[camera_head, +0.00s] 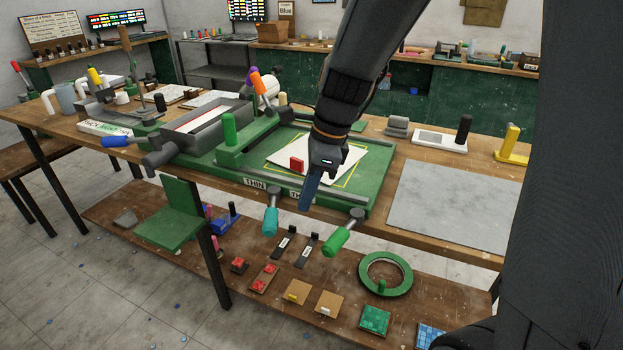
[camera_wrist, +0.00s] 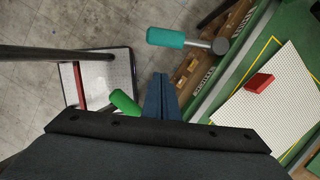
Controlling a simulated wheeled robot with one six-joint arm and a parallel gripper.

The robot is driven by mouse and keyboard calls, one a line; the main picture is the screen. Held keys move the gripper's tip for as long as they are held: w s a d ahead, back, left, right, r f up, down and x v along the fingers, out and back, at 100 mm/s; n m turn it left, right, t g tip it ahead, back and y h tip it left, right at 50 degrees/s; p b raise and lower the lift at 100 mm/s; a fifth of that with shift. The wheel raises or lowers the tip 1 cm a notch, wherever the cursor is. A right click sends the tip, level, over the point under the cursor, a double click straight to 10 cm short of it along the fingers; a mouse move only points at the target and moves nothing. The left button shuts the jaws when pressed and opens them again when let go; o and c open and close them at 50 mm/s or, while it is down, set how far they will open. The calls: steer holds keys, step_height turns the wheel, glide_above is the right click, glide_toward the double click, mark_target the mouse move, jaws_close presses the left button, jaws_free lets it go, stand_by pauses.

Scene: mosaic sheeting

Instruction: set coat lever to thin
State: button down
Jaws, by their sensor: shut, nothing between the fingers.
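A green machine bed (camera_head: 220,160) on the bench carries a front-edge label reading THIN (camera_head: 255,184) and a second label starting TH (camera_head: 298,194), partly hidden by my gripper. A teal-handled lever (camera_head: 271,219) sticks out from the front edge between these labels; it also shows in the wrist view (camera_wrist: 165,38). A green-handled lever (camera_head: 340,236) sticks out farther right, and its tip shows in the wrist view (camera_wrist: 123,101). I cannot tell for sure which is the coat lever. My gripper (camera_head: 306,204) is shut and empty, pointing down between the two handles, apparently touching neither.
A white sheet with a red block (camera_head: 297,164) lies on the bed. A blue-handled lever (camera_head: 114,141) is at the left. The lower shelf (camera_head: 205,285) holds small tiles and a green ring (camera_head: 386,274). A grey slab (camera_head: 455,200) lies at right. Floor in front is free.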

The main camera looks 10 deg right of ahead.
mark_target(272, 210)
steer(key=shift+w+a+f+p, duration=0.25)
steer(key=shift+a+f, duration=0.65)
steer(key=shift+a, duration=0.25)
steer(key=shift+w+a+f+p, duration=0.2)
steer(key=shift+a+f+p, duration=0.05)
steer(key=shift+a+f, duration=0.75)
